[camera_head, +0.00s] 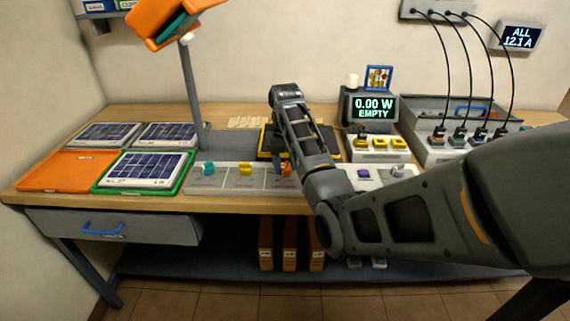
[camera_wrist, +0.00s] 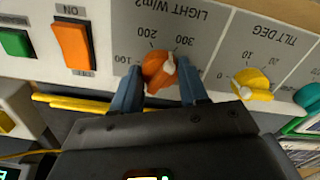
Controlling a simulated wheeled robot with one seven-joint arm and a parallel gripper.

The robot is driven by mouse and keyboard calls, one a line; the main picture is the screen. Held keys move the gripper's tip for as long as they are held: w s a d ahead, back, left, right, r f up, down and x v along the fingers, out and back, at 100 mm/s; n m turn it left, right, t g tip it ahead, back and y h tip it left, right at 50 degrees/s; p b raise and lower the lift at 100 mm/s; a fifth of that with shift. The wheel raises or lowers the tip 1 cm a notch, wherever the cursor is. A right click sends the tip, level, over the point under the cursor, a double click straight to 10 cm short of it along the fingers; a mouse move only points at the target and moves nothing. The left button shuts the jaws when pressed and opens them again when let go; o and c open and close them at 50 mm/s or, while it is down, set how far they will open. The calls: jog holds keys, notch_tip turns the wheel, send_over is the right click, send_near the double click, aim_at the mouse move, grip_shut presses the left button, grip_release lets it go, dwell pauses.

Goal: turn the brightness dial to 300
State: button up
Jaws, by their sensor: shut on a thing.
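The brightness dial (camera_wrist: 157,72) is an orange knob with a white pointer, on the grey panel (camera_wrist: 215,45) marked LIGHT W/m2. The wrist view shows the panel upside down, with marks 100, 200 and 300 around the knob. The white pointer leans up and right, toward the 300 side; whether it sits exactly on 300 I cannot tell. My gripper (camera_wrist: 160,92) is shut on the dial, one blue-grey finger on each side. In the head view a bit of the orange dial (camera_head: 286,169) shows beside my arm, which hides most of the gripper.
A yellow tilt dial (camera_wrist: 252,84) sits close to the right finger in the wrist view, with a teal dial (camera_wrist: 308,97) beyond. An orange ON switch (camera_wrist: 73,46) and a green button (camera_wrist: 15,43) are at left. The display (camera_head: 374,108) reads 0.00 W EMPTY.

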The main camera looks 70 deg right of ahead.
jog(key=shift+m, duration=0.7)
jog(key=o, duration=1.1)
jog(key=shift+c, duration=0.2)
jog(key=shift+r, duration=0.1)
